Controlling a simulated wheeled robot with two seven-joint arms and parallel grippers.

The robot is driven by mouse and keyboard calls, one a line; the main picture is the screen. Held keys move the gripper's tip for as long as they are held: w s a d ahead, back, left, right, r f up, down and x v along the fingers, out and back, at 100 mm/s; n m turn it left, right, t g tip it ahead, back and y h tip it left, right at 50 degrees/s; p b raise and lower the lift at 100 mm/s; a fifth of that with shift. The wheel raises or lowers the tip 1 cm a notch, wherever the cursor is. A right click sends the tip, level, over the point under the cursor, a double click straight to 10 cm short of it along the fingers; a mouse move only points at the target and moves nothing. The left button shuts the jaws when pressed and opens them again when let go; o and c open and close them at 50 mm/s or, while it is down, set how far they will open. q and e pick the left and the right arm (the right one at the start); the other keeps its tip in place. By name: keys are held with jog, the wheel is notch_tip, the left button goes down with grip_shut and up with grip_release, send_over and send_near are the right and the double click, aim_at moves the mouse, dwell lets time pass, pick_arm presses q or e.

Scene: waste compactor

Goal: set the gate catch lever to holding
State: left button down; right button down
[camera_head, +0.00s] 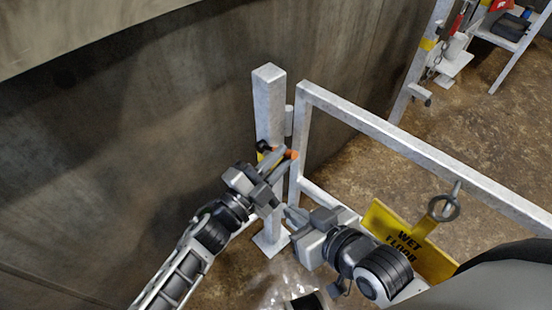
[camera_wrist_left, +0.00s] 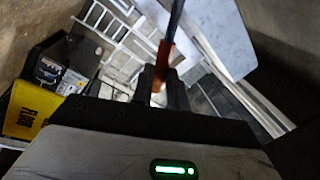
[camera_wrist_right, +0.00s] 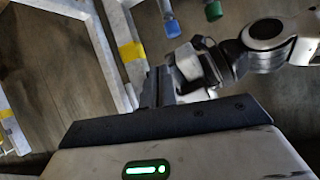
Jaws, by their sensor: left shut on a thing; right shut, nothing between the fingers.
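The gate catch lever is a dark rod with an orange grip (camera_head: 292,154) near the grey gate post (camera_head: 269,100) in the head view. In the left wrist view the lever's orange grip (camera_wrist_left: 163,54) runs down between my left fingers (camera_wrist_left: 163,88), and its dark rod goes up. My left gripper (camera_head: 281,158) is shut on the lever; the fingers hide part of it. My right gripper (camera_head: 286,211) is shut and empty, lower down near the post and gate. In the right wrist view its fingers (camera_wrist_right: 158,88) are together.
A yellow wet-floor sign (camera_head: 412,242) stands at lower right. A dark wall (camera_head: 130,130) is close behind the post. A shelf (camera_head: 500,38) stands at upper right.

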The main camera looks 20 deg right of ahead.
pick_arm(q)
jog(key=c, duration=1.4)
grip_release()
jog(key=shift+c, duration=0.2)
jog(key=shift+o, duration=0.4)
pick_arm(e)
jog(key=shift+r, duration=0.1)
pick_arm(q)
jog(key=shift+a, duration=0.1)
